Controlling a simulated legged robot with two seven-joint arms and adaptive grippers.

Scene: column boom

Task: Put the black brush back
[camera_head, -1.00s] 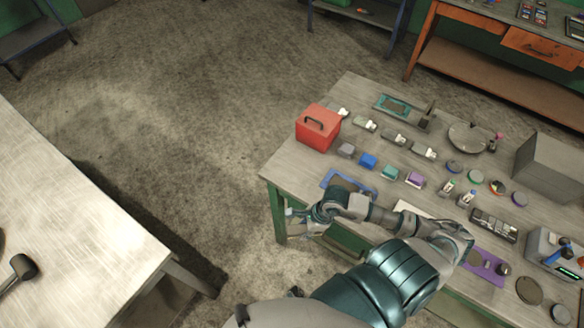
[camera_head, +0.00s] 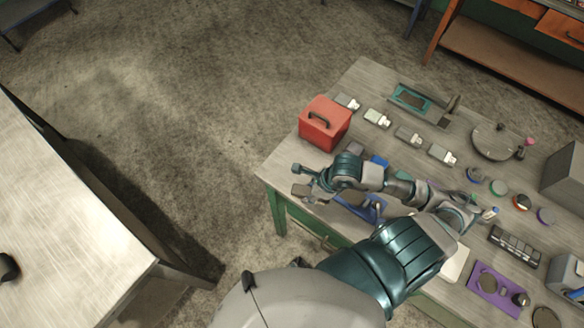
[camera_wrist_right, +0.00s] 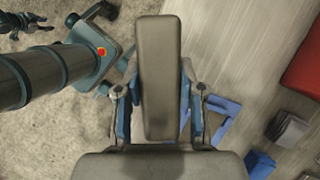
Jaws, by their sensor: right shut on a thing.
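My right gripper (camera_head: 311,182) hovers over the near left corner of the workbench, just in front of the red box. It is shut on a long dark grey-brown block, which I take for the black brush (camera_wrist_right: 158,75). In the right wrist view the block lies lengthwise between the two blue-sided fingers (camera_wrist_right: 158,108), clear of the bench. In the head view only a small part of it shows. A blue tray or holder (camera_head: 373,212) lies on the bench, partly hidden by my right arm. A dark claw-like shape, perhaps my left gripper (camera_wrist_right: 28,24), shows small in the wrist view.
The red box (camera_head: 325,124) stands close behind the gripper. Small metal parts, coloured blocks and round discs cover the workbench (camera_head: 361,84). A purple tray (camera_head: 483,283) lies at the right. A bare-topped table (camera_head: 70,220) stands at left, with open floor between.

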